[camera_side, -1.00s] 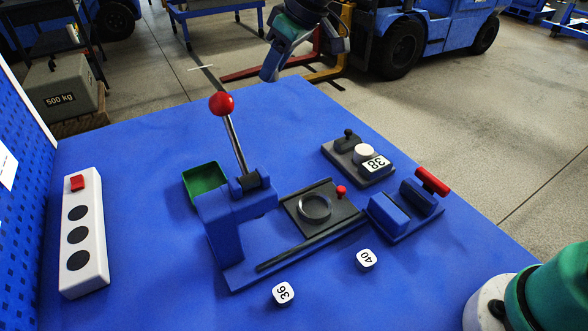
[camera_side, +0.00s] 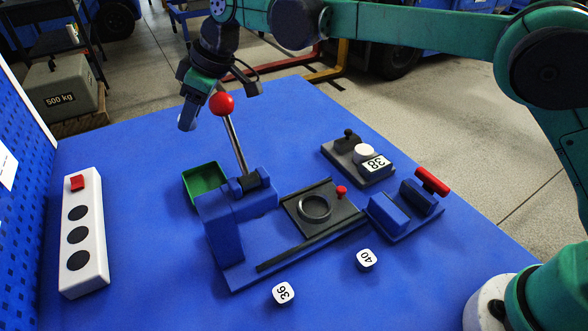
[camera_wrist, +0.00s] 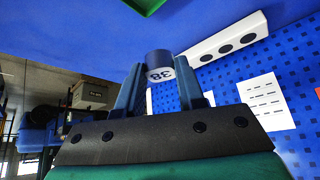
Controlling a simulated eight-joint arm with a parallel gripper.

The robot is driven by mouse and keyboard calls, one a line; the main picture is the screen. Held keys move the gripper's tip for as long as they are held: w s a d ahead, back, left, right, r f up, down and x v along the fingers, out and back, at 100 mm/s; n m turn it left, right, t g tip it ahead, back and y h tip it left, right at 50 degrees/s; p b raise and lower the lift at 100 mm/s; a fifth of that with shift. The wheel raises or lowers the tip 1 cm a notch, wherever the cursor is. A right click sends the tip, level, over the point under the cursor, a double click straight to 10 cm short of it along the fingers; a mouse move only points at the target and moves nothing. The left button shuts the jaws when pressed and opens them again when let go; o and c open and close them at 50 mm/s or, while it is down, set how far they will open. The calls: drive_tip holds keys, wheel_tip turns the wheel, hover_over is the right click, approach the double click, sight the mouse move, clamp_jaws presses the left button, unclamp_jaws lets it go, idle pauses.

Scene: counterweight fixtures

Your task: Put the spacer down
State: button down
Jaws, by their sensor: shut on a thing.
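The spacer (camera_wrist: 158,62) shows in the wrist view as a short round piece with a blue end and a white face marked 38. My gripper (camera_wrist: 160,84) is shut on it, one finger on each side. In the side view my gripper (camera_side: 189,108) is in the air behind and left of the red-knobbed lever, over the far part of the blue table (camera_side: 140,180). The spacer's pale end (camera_side: 186,123) shows below the fingers, clear of the table. Two white pieces marked 36 (camera_side: 283,293) and 40 (camera_side: 366,259) lie on the table in front.
The blue lever press (camera_side: 222,225) with its red knob (camera_side: 222,103) stands close to my gripper. A green tray (camera_side: 204,180) is behind it. The table's left middle is clear.

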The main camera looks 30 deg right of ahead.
sight(205, 187)
wheel_tip(205, 187, down, 14)
drive_tip(key=shift+r, duration=0.1)
idle(0.4)
drive_tip(key=c, duration=0.5)
unclamp_jaws()
drive_tip(key=shift+c, duration=0.2)
drive_tip(key=s+d+r+m+t+h, duration=0.1)
drive_tip(key=s+d+r+m, duration=0.1)
drive_tip(key=s+d+r, duration=0.45)
drive_tip(key=s+d+r+m+t+h, duration=0.1)
drive_tip(key=s+d+r+m, duration=0.2)
drive_tip(key=d+r, duration=0.6)
drive_tip(key=s+d+f+m+t+h, duration=0.1)
drive_tip(key=s+d+f+m+h, duration=0.1)
drive_tip(key=s+d+m, duration=0.4)
drive_tip(key=s+d+h, duration=0.1)
drive_tip(key=s+d, duration=0.2)
drive_tip(key=s, duration=0.1)
drive_tip(key=shift+s+d+f+t, duration=0.3)
drive_tip(key=shift+d+f+t, duration=0.05)
drive_tip(key=shift+t, duration=0.05)
